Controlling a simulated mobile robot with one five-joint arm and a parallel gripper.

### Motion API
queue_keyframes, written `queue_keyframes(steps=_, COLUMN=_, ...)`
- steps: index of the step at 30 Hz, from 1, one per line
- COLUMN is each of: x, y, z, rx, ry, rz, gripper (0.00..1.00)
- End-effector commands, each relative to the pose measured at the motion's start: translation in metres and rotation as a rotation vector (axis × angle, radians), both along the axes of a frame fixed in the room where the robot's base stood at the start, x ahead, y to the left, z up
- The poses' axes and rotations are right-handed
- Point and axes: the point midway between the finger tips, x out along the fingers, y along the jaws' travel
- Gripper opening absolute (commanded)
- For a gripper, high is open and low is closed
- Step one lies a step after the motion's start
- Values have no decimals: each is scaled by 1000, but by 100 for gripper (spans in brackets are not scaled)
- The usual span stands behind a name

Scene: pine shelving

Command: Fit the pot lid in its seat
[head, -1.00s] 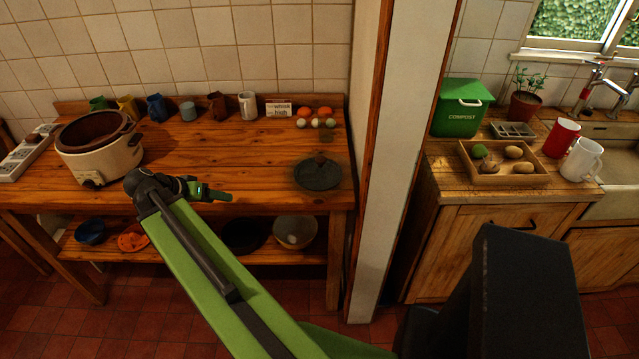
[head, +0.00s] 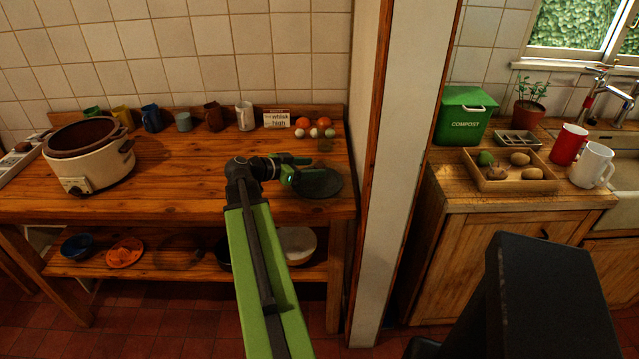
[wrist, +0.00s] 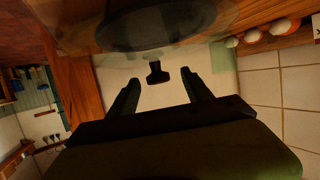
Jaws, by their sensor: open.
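The dark round pot lid (head: 324,184) lies on the right end of the wooden table, partly hidden behind my gripper (head: 302,169) in the head view. In the wrist view the lid (wrist: 150,28) is at the top, with its dark knob (wrist: 158,73) pointing towards me. My gripper (wrist: 159,80) is open there, one finger on each side of the knob in the picture, with gaps showing. The cream cooker (head: 100,168) stands at the left end of the table with its brown pot (head: 82,137) uncovered.
Several mugs (head: 152,118) line the back of the table, with a small sign (head: 276,120) and orange and white round things (head: 303,122) to their right. A white post (head: 384,180) rises just right of the table. The table's middle is clear.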

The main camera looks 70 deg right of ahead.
Motion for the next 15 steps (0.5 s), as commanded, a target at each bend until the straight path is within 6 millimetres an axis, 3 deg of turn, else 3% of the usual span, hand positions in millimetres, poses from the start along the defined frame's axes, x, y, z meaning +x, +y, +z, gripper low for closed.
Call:
queue_keyframes(steps=8, x=-6, y=-9, z=-3, rx=1, ry=1, rz=0, gripper=58)
queue_keyframes(steps=15, x=-27, y=-37, z=-13, rx=0, ry=0, rz=-1, gripper=58)
